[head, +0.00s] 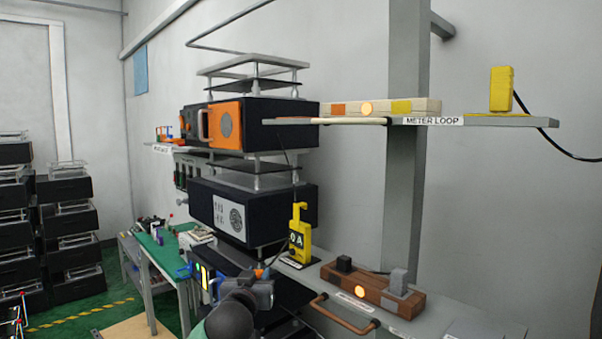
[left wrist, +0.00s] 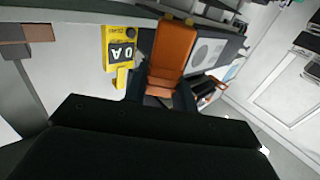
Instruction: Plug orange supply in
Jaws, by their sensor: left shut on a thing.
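In the left wrist view an orange block-shaped plug (left wrist: 175,48) sits between the dark fingers of my left gripper (left wrist: 162,98), which is shut on it. In the head view my left gripper (head: 262,290) is low in the middle, left of the lower shelf, and mostly hides the plug. A cream strip (head: 384,105) with an orange patch, a glowing lamp and a yellow patch lies on the upper shelf labelled METER LOOP. A yellow plug (head: 501,88) with a black cable stands at that shelf's right. My right gripper is not in view.
A yellow meter (head: 300,240) reading "0 A" stands on the lower shelf, just right of my left gripper. A brown strip (head: 380,300) with black and grey plugs and a lit lamp lies right of it. A grey post (head: 405,170) rises behind. Dark equipment boxes (head: 250,205) are stacked at left.

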